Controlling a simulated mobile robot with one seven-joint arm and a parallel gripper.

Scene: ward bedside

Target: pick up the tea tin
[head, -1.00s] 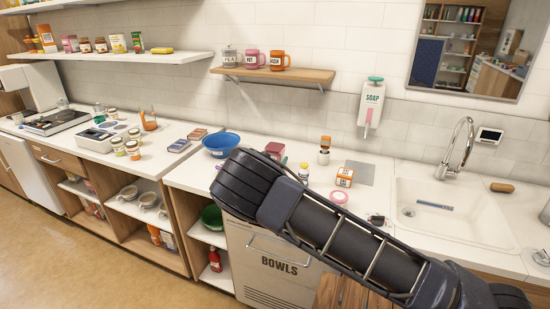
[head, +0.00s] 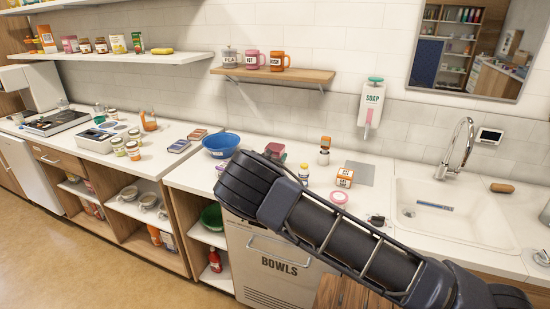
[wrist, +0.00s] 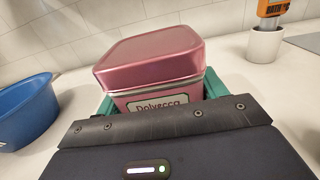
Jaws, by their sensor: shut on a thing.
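The tea tin is a pink metal box with a lid and a label reading "Dalvecca"; it fills the middle of the wrist view (wrist: 155,55). In the head view only a small pink part of it (head: 275,148) shows behind my arm. My gripper (wrist: 160,97) is shut on the tin, with green finger pads at its left and right sides. The tin's lower part is hidden by the gripper body, so I cannot tell whether it touches the counter.
A blue bowl (head: 220,145) stands left of the tin. A white cup with an orange-topped item (head: 324,152), an orange-and-white box (head: 344,177) and a pink roll (head: 339,197) are to the right. The sink (head: 450,215) is further right. A mug shelf (head: 290,75) hangs above.

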